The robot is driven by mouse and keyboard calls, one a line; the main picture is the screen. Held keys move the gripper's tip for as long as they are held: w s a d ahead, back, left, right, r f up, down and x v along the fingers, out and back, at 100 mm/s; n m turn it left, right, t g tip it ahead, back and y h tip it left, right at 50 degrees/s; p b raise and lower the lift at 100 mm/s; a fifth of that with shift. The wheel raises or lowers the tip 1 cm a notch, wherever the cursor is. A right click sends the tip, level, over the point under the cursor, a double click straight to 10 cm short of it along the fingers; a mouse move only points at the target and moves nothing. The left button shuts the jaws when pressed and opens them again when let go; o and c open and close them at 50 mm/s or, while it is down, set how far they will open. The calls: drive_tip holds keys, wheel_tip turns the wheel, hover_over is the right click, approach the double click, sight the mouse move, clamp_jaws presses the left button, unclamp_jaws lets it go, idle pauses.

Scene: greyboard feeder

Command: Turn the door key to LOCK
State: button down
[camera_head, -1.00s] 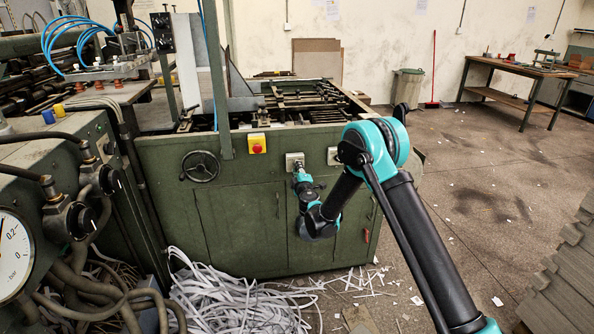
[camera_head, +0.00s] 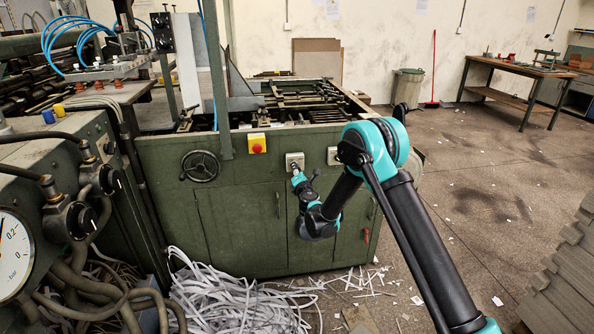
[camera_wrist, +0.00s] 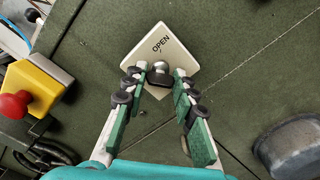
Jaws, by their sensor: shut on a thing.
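The key switch is a pale square plate (camera_wrist: 180,50) on the green machine front, with the word OPEN printed on it. In the wrist view the plate looks tilted. The grey key (camera_wrist: 160,67) stands out from its middle. My gripper (camera_wrist: 160,76) is shut on the key, one finger on each side. The fingers cover the lower part of the plate, and no LOCK marking shows. In the head view the plate (camera_head: 294,157) is small, and my gripper (camera_head: 297,173) is just in front of it.
A red button on a yellow box (camera_wrist: 35,92) is left of the plate; it also shows in the head view (camera_head: 257,143). A grey rounded part (camera_wrist: 290,145) is at lower right. A handwheel (camera_head: 200,166) is farther left. Paper strips (camera_head: 230,300) lie on the floor.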

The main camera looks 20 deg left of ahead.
drive_tip(key=shift+n, duration=1)
drive_tip(key=c, duration=1.2)
unclamp_jaws()
drive_tip(key=v, duration=1.2)
drive_tip(key=shift+s, duration=0.1)
